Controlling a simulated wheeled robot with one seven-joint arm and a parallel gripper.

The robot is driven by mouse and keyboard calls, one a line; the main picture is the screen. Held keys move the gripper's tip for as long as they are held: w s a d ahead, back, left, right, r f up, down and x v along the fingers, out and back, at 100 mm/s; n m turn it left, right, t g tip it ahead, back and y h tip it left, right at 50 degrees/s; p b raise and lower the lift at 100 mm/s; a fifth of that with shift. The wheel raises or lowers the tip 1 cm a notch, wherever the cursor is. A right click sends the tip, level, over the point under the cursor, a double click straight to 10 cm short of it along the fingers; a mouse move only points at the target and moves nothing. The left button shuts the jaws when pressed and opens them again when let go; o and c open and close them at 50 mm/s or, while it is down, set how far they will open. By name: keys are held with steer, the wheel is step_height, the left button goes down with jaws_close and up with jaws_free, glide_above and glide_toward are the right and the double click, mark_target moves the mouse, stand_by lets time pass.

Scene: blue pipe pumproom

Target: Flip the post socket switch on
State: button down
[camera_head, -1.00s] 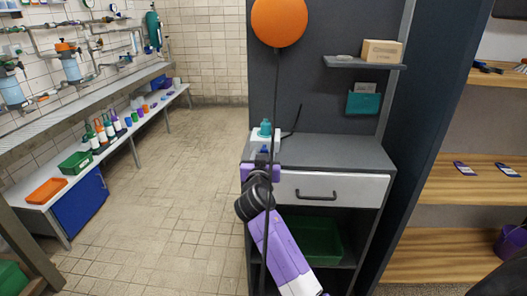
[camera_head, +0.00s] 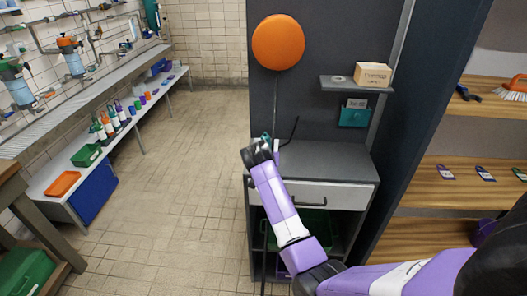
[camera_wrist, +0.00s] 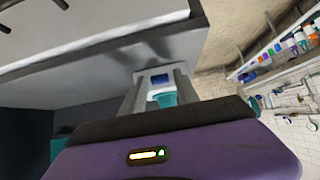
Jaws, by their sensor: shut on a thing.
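A white socket housing (camera_wrist: 152,72) with a dark blue rectangular face, which looks like the switch (camera_wrist: 159,79), is straight ahead in the wrist view. My gripper (camera_wrist: 160,96) has its two grey fingers on either side of a teal piece (camera_wrist: 164,98) and is shut on it, right at the housing. The teal piece partly covers the housing's lower part. In the head view my gripper (camera_head: 262,150) is at the left edge of the grey counter, with my wrist hiding most of the socket. The switch's position cannot be told.
The grey counter (camera_head: 322,160) has a white drawer (camera_head: 335,196) below it. An orange disc (camera_head: 278,42) is above, with a dark cord hanging beneath. A shelf (camera_head: 355,84) holds a cardboard box (camera_head: 373,75). Wooden shelves (camera_head: 440,195) stand at the right. The floor at left is clear.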

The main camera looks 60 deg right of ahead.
steer(key=shift+w+d+r+g+y+p, duration=0.15)
steer(key=shift+r+g+y+p, duration=0.15)
steer(key=shift+y+p, duration=0.45)
steer(key=shift+d+r+g+y+p, duration=0.15)
steer(key=shift+r+g+y+p, duration=0.15)
steer(key=shift+y+p, duration=0.4)
steer(key=shift+f, duration=0.1)
steer(key=c, duration=0.9)
jaws_free()
steer(key=v, duration=0.7)
steer(key=shift+a+r+b, duration=0.2)
steer(key=shift+r+b, duration=0.15)
steer(key=shift+b, duration=0.05)
